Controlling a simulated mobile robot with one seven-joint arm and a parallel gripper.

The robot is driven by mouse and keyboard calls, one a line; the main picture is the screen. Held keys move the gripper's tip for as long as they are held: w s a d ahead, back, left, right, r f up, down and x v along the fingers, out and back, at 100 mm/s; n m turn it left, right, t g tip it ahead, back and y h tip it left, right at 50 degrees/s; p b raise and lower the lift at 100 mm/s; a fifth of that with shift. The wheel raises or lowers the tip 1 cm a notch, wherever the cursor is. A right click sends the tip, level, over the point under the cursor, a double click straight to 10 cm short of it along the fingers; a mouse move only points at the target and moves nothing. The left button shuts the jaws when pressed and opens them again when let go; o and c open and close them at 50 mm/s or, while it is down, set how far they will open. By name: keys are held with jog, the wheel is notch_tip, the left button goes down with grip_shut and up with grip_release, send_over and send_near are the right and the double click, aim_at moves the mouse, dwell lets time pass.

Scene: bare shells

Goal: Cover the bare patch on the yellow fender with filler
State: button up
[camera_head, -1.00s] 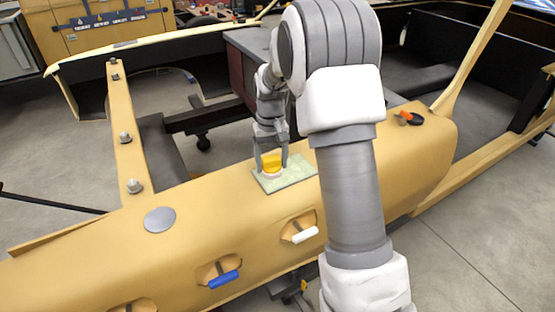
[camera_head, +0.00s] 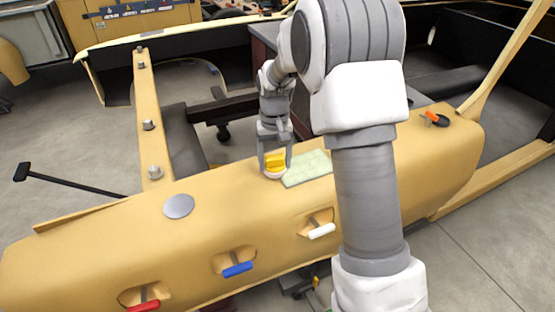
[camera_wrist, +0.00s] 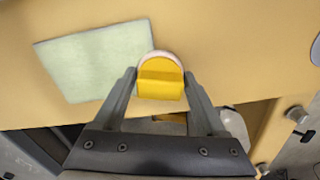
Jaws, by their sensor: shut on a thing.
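The yellow fender (camera_head: 110,225) runs across the front of the head view. Its bare patch (camera_head: 178,206) is a round grey spot left of my gripper, with no filler visible on it. Part of the patch shows at the right edge of the wrist view (camera_wrist: 316,50). My gripper (camera_head: 275,166) is shut on a round, pale-based tool with a yellow grip (camera_wrist: 160,85). The tool is at the left end of a pale green sheet (camera_head: 310,169) on the fender. Its underside is hidden, and I cannot tell whether it touches the fender.
Red, blue and white handles (camera_head: 238,269) sit in recesses along the fender's front. Metal studs (camera_head: 155,172) stand on a yellow rail behind the patch. A black ring with an orange piece (camera_head: 436,119) lies at the right. The fender between tool and patch is clear.

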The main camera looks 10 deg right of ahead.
jog(key=shift+r+p, duration=2.05)
jog(key=shift+r, duration=0.9)
jog(key=shift+r+p, duration=1.1)
jog(key=shift+r, duration=0.45)
jog(key=shift+s+f, duration=0.1)
